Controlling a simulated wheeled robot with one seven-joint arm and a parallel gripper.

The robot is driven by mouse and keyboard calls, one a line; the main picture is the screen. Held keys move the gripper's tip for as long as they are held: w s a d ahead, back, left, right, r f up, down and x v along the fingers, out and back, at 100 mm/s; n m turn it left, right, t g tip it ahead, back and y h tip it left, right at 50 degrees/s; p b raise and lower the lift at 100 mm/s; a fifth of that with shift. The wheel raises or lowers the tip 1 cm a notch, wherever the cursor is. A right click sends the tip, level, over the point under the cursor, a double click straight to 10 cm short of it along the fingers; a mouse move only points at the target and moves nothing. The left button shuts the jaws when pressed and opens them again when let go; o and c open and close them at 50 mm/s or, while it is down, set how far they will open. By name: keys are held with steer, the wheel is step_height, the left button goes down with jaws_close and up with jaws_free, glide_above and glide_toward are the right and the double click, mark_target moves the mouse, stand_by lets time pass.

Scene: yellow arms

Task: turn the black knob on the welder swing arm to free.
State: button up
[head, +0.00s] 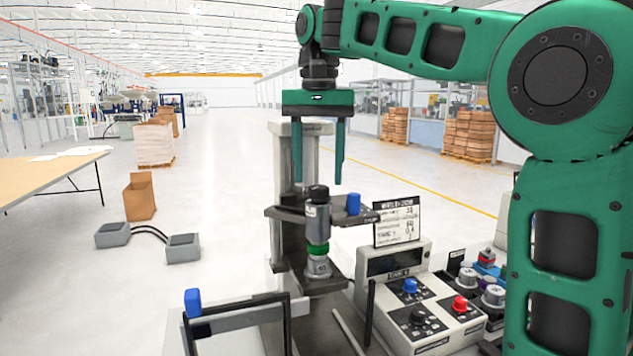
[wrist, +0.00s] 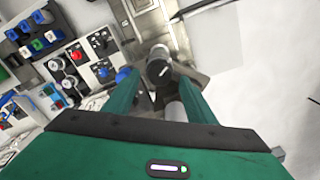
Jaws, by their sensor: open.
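The welder (head: 290,240) stands in the middle of the head view. Its dark swing arm (head: 285,214) carries an upright grey cylinder topped by a black knob (head: 318,191). In the wrist view the black knob (wrist: 159,71) shows from above with a short slanted white mark; I cannot read any setting label. My gripper (head: 318,194) points down over the knob, with its green fingers apart and empty. In the wrist view my gripper (wrist: 158,78) has a finger on each side of the knob. I see no clear contact.
A blue knob (head: 353,203) sits close to the right of the cylinder. A sign (head: 397,221) and a control box (head: 440,318) with blue, red and black knobs stand at the right. A blue-topped frame (head: 193,302) is at front left.

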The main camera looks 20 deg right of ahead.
steer(key=shift+f, duration=1.15)
steer(key=c, duration=1)
steer(key=shift+c, duration=0.2)
steer(key=shift+n, duration=0.4)
steer(key=n, duration=0.5)
steer(key=shift+n, duration=0.3)
steer(key=n, duration=0.5)
steer(key=shift+n, duration=0.4)
